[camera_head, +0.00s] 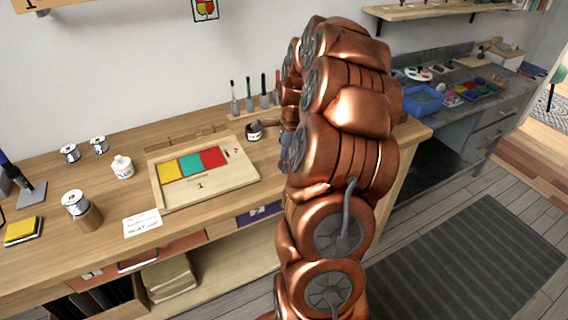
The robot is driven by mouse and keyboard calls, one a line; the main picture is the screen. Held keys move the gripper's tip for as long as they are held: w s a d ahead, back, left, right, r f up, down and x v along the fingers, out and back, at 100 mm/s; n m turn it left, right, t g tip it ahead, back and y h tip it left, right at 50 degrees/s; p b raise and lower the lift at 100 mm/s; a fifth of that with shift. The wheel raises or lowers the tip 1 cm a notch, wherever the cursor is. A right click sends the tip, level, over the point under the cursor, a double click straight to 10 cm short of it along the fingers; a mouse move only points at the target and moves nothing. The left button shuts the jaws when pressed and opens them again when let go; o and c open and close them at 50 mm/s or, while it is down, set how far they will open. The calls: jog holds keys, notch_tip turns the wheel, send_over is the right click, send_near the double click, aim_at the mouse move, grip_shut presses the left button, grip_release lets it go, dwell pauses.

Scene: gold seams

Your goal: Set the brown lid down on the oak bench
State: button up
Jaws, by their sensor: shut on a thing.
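The oak bench (112,189) runs along the wall, with bare wood at its front and between the things on it. My copper arm stands large in front of the bench's right part. Only a small dark edge of my gripper (287,127) shows at the left side of the arm, above the back right of the bench. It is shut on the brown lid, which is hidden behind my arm. How far the lid is above the bench cannot be told.
A wooden tray (243,178) holds yellow, teal and red tiles. A small dark-topped jar (254,131) stands near my gripper, with upright tools (249,103) behind.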

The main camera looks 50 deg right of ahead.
jog(key=shift+w+f, duration=0.15)
jog(key=shift+w, duration=0.2)
jog(key=shift+f+p, duration=0.8)
jog(key=shift+f, duration=0.85)
jog(key=shift+f, duration=0.25)
jog(key=o, duration=0.9)
jog(key=shift+o, duration=0.2)
jog(key=shift+r, duration=0.15)
jog(key=r+b, duration=0.1)
jog(key=r, duration=0.2)
jog(key=r+b, duration=0.1)
jog(key=r, duration=0.3)
jog(key=d+r+b, duration=0.1)
jog(key=r, duration=0.3)
jog(key=shift+s+r, duration=0.2)
jog(key=shift+s, duration=0.2)
jog(key=shift+r, duration=0.35)
